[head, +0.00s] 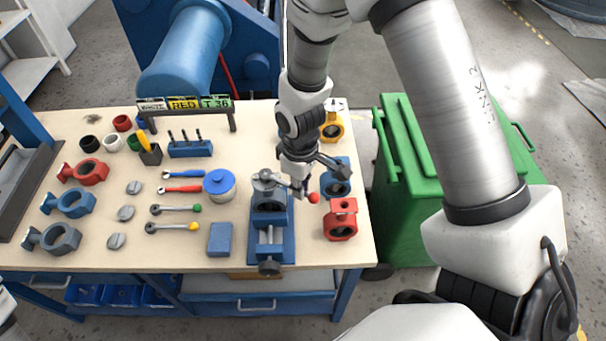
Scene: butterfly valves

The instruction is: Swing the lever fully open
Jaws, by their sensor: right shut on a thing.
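A dark grey butterfly valve (268,200) is clamped in a blue vise (271,246) near the right side of the workbench. Its lever (287,183) runs from the valve's top toward the right and slightly toward me, ending in a red ball knob (313,198). My right gripper (302,188) comes down from above and is shut on the lever just short of the knob. The fingers are small and dark here, and partly hide the lever. My left gripper is out of view.
Loose levers, discs and a blue round container (219,184) lie to the left. A green bin (410,215) stands beyond the bench's right edge.

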